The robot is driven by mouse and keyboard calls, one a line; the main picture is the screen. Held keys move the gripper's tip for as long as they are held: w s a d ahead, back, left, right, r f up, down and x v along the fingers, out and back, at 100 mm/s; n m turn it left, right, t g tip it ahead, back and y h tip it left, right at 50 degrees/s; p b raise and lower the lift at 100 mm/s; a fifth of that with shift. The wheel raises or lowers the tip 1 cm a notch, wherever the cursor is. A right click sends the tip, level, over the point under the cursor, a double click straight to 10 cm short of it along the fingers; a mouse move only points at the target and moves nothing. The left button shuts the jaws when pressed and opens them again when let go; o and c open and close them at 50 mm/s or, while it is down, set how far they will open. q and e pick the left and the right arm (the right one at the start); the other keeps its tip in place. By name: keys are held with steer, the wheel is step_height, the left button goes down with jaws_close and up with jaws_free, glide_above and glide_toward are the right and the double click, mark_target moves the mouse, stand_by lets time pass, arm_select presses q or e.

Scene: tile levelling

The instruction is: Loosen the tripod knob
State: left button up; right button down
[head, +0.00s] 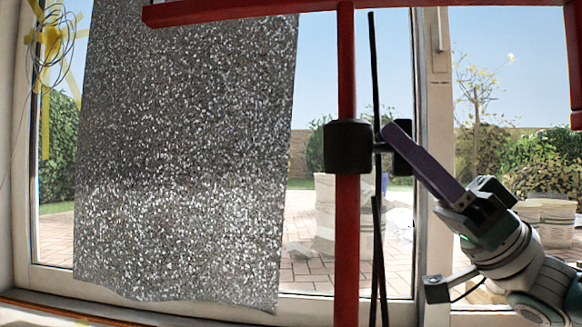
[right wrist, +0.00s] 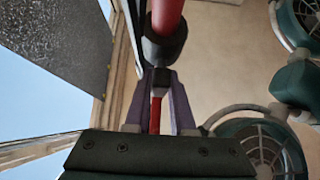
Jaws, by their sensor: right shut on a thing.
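The tripod's red pole (head: 347,240) stands upright in the middle of the head view, with a black clamp (head: 348,147) around it. The dark tripod knob (head: 403,163) sticks out on the clamp's right side, partly covered by a finger. My right gripper (head: 392,134) reaches in from the lower right with its purple fingers at the knob. In the right wrist view the two fingers (right wrist: 160,88) stand on both sides of the knob, just below the black clamp (right wrist: 163,45). The right gripper is shut on the knob. My left gripper is not in view.
Red bars (head: 220,11) cross the top of the head view. A thin black rod (head: 376,245) runs beside the pole. A silvery speckled sheet (head: 185,150) hangs at the left before the glass. White buckets (head: 545,220) stand outside.

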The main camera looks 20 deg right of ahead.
steer(key=shift+n, duration=0.3)
steer(key=c, duration=0.8)
jaws_free()
steer(key=shift+o, duration=0.2)
steer(key=v, duration=1)
